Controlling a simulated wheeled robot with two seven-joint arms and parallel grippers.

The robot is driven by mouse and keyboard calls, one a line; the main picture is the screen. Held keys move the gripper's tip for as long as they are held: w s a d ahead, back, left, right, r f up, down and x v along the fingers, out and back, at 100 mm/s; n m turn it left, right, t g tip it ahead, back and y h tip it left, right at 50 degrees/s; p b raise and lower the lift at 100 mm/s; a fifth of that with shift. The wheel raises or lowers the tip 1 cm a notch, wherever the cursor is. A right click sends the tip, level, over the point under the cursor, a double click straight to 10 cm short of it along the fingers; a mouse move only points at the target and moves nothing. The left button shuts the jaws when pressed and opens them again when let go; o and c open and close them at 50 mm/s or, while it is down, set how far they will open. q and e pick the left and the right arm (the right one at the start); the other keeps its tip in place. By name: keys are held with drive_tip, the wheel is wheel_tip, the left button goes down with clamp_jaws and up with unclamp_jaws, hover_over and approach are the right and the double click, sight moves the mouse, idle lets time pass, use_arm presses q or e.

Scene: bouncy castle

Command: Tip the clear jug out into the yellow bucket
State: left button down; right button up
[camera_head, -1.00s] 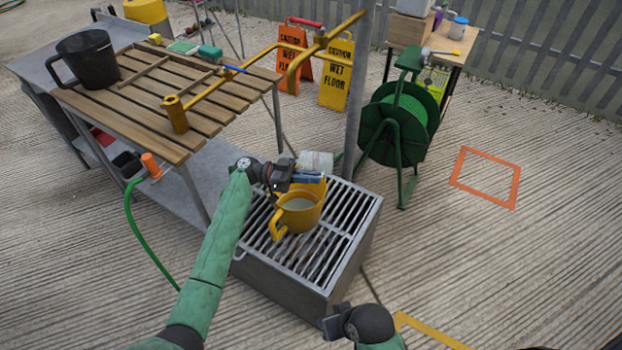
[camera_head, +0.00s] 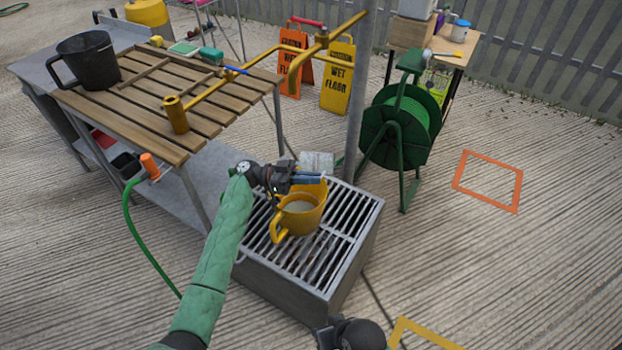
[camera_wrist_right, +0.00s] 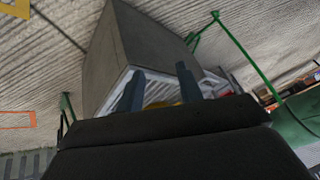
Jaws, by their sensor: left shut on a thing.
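The yellow bucket (camera_head: 301,220) stands upright on the drain grate, with its handle toward the lower left and pale grey liquid showing inside. My left gripper (camera_head: 305,179) is over the bucket's back rim. It is shut on the clear jug (camera_head: 317,160), which shows as a small pale, see-through shape just behind the fingers. The jug's lower part is hidden, and I cannot tell its exact tilt or whether anything flows from it. My right gripper is low at the bottom edge of the head view; in the right wrist view its two fingers (camera_wrist_right: 158,88) are apart and empty.
The metal drain box (camera_head: 285,285) carries the grate. A slatted wooden table (camera_head: 150,85) with a black jug (camera_head: 90,62) stands left, with a yellow pipe (camera_head: 225,85) above it. A grey post (camera_head: 357,100) and green hose reel (camera_head: 400,120) stand behind.

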use_arm(q)
drive_tip(key=shift+b, duration=0.35)
drive_tip(key=shift+r, duration=0.1)
drive_tip(key=shift+a, duration=0.1)
use_arm(e)
drive_tip(key=shift+t, duration=0.3)
drive_tip(key=f, duration=0.1)
drive_tip(key=w+f, duration=0.1)
drive_tip(key=f, duration=0.2)
drive_tip(key=shift+w+a+f, duration=0.15)
drive_tip(key=shift+w+f, duration=0.05)
drive_tip(key=shift+w, duration=0.05)
drive_tip(key=shift+s, duration=0.15)
